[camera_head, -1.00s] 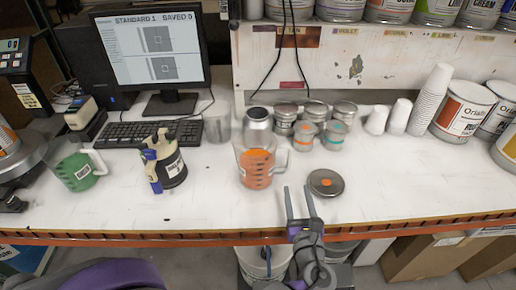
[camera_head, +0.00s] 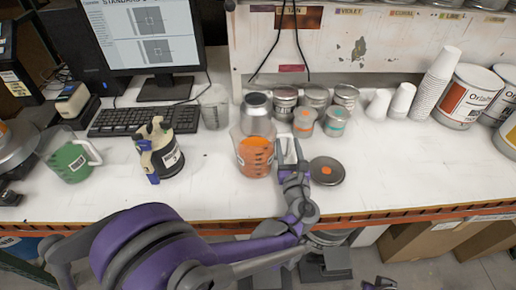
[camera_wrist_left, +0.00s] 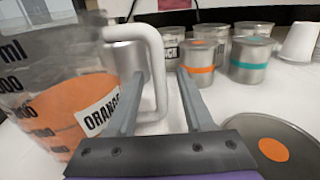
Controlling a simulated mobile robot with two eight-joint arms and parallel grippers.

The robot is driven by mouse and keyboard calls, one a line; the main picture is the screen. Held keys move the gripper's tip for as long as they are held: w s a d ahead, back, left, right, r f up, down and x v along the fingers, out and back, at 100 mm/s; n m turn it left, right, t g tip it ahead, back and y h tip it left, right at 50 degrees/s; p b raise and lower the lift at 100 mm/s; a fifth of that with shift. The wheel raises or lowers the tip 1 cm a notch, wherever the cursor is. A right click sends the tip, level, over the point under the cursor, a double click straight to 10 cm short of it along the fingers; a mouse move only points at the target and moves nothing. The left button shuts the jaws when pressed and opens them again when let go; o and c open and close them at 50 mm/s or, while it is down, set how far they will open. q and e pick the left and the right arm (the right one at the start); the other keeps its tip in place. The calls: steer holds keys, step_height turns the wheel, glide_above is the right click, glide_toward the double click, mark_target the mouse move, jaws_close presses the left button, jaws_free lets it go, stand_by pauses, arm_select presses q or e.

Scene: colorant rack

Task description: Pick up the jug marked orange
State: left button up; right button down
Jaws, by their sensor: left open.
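The jug marked orange (camera_head: 255,155) is clear, with orange contents, graduation marks and a white handle at its right. It stands upright on the bench. In the left wrist view the jug (camera_wrist_left: 75,115) fills the left side, with its "ORANGE" label facing me. My left gripper (camera_head: 289,146) is open at the handle side. In the left wrist view its two fingers (camera_wrist_left: 161,75) lie either side of the white handle (camera_wrist_left: 157,70); contact is not clear. A purple and grey part of mine shows at the bottom edge; I cannot tell if it is the right gripper.
A round lid with an orange dot (camera_head: 326,171) lies right of the gripper. Several small cans (camera_head: 305,121) stand behind. A metal can (camera_head: 257,114) is behind the jug. The front bench is clear.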

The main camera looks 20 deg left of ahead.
arm_select(q)
steer(key=shift+x, duration=1.1)
steer(key=shift+c, duration=0.2)
jaws_close()
stand_by(0.4)
